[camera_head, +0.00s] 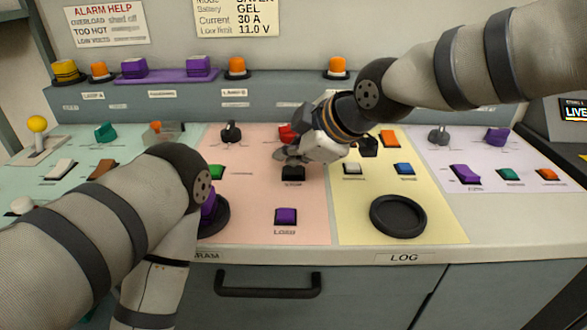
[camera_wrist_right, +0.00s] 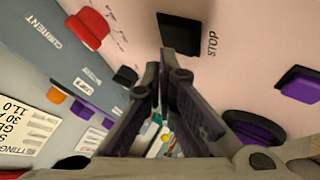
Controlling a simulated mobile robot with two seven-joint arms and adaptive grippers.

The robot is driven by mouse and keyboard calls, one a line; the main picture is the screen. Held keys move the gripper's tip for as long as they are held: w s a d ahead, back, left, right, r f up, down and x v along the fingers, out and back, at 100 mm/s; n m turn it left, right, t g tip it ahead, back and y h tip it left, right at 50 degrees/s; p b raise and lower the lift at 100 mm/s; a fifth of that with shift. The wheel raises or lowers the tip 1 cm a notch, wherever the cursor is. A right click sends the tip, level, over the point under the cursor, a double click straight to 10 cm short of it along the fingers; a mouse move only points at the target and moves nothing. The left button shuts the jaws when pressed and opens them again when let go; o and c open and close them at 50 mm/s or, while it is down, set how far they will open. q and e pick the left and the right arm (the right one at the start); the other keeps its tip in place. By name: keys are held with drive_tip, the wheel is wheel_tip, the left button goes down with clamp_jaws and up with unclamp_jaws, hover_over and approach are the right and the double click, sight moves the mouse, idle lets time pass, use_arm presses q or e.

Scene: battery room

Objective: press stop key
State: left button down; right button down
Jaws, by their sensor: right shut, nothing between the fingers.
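The stop key (camera_head: 293,173) is a black key on the pink panel section. In the right wrist view, the black key (camera_wrist_right: 180,35) lies just past the fingertips, with the word STOP printed beside it. My right gripper (camera_head: 283,156) reaches in from the right, its fingertips just behind and above the key in the head view. In the right wrist view, my right gripper (camera_wrist_right: 168,74) is shut and empty, its tips close together. The tips appear apart from the key, but the exact gap is unclear. My left arm crosses the lower left; its gripper is out of view.
A red control (camera_head: 288,133) stands behind the right gripper. A purple key (camera_head: 285,216) is in front of the stop key, a green key (camera_head: 215,171) to its left. A black round ring (camera_head: 398,216) lies on the yellow section. A drawer handle (camera_head: 268,284) is below.

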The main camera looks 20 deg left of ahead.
sight(291, 172)
drive_tip(key=shift+f, duration=0.2)
drive_tip(key=shift+f, duration=0.55)
idle(0.5)
drive_tip(key=shift+r, duration=0.95)
drive_tip(key=shift+r+p, duration=0.45)
drive_tip(key=shift+r, duration=2.1)
drive_tip(key=shift+f, duration=0.1)
